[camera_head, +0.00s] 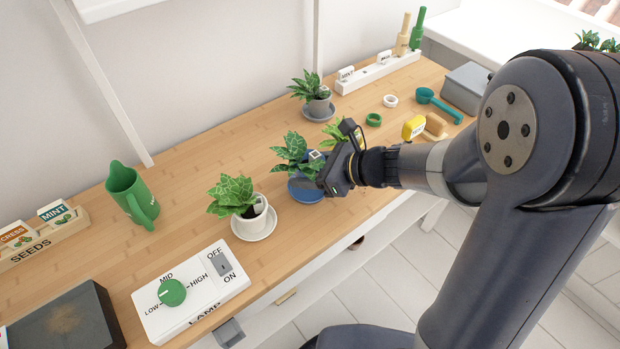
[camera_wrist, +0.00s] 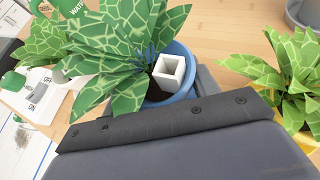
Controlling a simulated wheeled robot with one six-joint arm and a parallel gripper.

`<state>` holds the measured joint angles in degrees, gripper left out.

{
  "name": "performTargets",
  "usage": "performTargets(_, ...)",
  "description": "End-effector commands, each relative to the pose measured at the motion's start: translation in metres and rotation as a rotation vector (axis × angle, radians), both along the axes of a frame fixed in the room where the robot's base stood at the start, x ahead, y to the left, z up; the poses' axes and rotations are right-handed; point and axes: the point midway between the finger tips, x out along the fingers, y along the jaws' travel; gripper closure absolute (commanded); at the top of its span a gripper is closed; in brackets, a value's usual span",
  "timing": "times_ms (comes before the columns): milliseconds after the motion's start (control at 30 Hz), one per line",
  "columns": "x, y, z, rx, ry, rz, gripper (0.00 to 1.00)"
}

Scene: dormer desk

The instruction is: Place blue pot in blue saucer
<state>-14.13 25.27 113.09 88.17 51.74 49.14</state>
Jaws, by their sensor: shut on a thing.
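The blue pot (camera_wrist: 181,56) holds a leafy green plant (camera_head: 292,151) and a small white square tag holder (camera_wrist: 169,71). My gripper (camera_head: 325,176) is shut on this pot, coming in from the right in the head view. The fingers are mostly hidden by the gripper body and the leaves. The blue saucer (camera_head: 303,193) shows under the plant and beside the gripper on the wooden desk. The pot is over it or in it; I cannot tell whether they touch.
A white pot (camera_head: 254,217) with a plant stands in a white saucer just left. A grey pot (camera_head: 320,107) stands in its saucer behind. A plant in a yellow pot (camera_wrist: 306,141) is close by my gripper. A lamp switch box (camera_head: 190,292) lies front left.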

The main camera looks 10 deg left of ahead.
Motion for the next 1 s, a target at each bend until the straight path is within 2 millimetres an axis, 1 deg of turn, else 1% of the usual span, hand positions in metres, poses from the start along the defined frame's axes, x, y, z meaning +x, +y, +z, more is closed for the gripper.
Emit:
performTargets(33, 0.000, 0.000, -0.012, 0.000, 0.005, 0.000, 0.72)
performTargets(133, 0.000, 0.000, -0.022, 0.000, 0.003, -0.001, 0.72)
performTargets(433, 0.000, 0.000, -0.024, 0.001, -0.001, -0.001, 0.72)
performTargets(567, 0.000, 0.000, -0.029, 0.001, 0.001, 0.000, 0.72)
performTargets(600, 0.000, 0.000, -0.028, 0.000, 0.001, 0.000, 0.41)
performTargets(833, 0.000, 0.000, -0.027, 0.000, 0.001, 0.000, 0.22)
performTargets(1000, 0.000, 0.000, -0.027, 0.000, 0.001, 0.000, 0.22)
